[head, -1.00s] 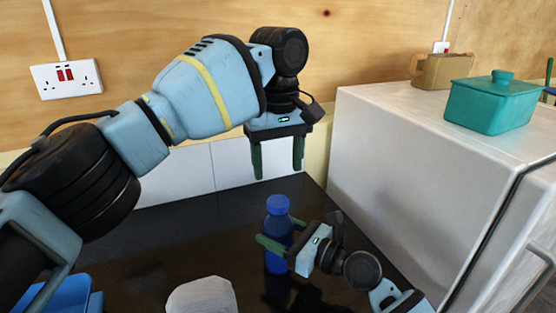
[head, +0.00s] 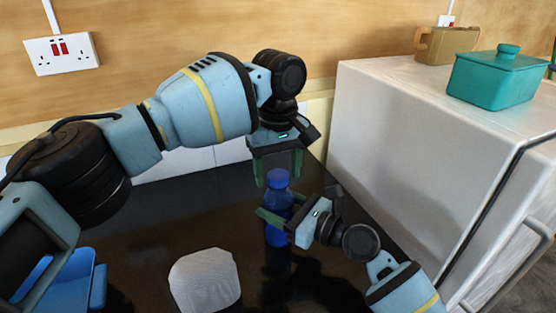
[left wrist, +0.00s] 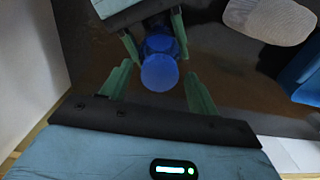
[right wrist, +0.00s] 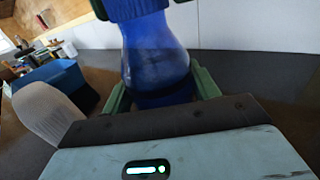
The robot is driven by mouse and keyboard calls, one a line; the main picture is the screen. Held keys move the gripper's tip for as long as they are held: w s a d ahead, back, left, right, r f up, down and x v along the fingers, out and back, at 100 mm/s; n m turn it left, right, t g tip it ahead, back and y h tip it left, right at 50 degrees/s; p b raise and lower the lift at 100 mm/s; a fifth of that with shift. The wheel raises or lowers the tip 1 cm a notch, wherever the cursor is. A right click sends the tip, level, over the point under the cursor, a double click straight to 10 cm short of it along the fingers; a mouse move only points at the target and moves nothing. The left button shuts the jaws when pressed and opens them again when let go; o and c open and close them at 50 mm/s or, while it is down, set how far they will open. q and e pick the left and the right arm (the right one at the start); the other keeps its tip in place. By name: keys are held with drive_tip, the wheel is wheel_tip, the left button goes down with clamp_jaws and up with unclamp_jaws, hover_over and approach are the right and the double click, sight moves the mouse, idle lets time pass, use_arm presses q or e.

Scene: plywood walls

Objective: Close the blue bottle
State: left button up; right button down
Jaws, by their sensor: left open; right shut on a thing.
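The blue bottle (head: 279,205) stands upright on the dark counter, with its blue cap (head: 278,179) on top. The bottle body also shows in the right wrist view (right wrist: 153,55). My right gripper (head: 273,218) is shut on the bottle's body from the side. My left gripper (head: 279,177) is open, pointing down over the bottle, its fingertips around cap height. In the left wrist view the round cap (left wrist: 159,72) lies between the two open green fingers, with a gap on each side. Whether the cap is seated tightly cannot be told.
A grey-white rounded object (head: 205,280) sits on the dark counter (head: 150,240) at the front. A blue container (head: 75,280) is at the left. A white appliance (head: 400,165) stands right, bearing a teal lidded dish (head: 497,80) and a brown mug (head: 448,45).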

use_arm(q)
drive_tip(key=shift+c, duration=0.2)
drive_tip(key=c, duration=1)
drive_tip(key=m, duration=1.5)
drive_tip(key=shift+f, duration=0.1)
drive_tip(key=m, duration=0.9)
drive_tip(key=shift+m, duration=0.3)
drive_tip(key=o, duration=1.2)
